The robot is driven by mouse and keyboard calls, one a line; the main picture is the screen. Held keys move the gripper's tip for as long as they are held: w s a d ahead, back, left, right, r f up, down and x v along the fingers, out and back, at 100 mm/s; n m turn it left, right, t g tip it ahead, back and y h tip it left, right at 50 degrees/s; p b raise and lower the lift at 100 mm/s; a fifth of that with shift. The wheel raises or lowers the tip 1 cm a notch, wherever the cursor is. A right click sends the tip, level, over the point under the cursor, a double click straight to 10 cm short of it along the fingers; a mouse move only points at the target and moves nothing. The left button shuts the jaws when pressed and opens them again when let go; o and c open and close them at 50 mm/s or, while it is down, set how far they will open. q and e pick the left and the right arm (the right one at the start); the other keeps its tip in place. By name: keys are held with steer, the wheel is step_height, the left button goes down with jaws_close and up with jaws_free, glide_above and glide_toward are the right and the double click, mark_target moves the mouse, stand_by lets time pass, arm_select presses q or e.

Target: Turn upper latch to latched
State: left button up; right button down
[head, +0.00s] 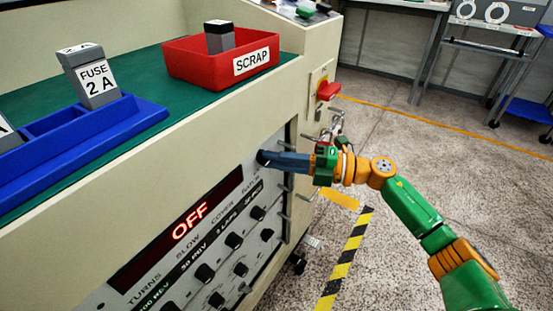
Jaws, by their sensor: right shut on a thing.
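My right gripper (268,158) comes in from the right, with its dark fingers at the upper right part of the control panel (222,195). It is shut on a small dark part there, which appears to be the upper latch; the fingers hide most of it, so I cannot tell its angle. The panel has a display (188,222) reading OFF in red, with several black knobs below. My left gripper is not in view.
On the green top stand a red SCRAP bin (200,75) with a grey block and a blue tray (110,122) with a FUSE 2 A block (95,82). A red switch (328,90) is on the cabinet's side. The floor (410,150) at right is mostly clear.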

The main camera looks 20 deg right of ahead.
stand_by(0.4)
steer(key=c, duration=0.9)
jaws_free()
steer(key=shift+d, duration=0.1)
steer(key=v, duration=0.7)
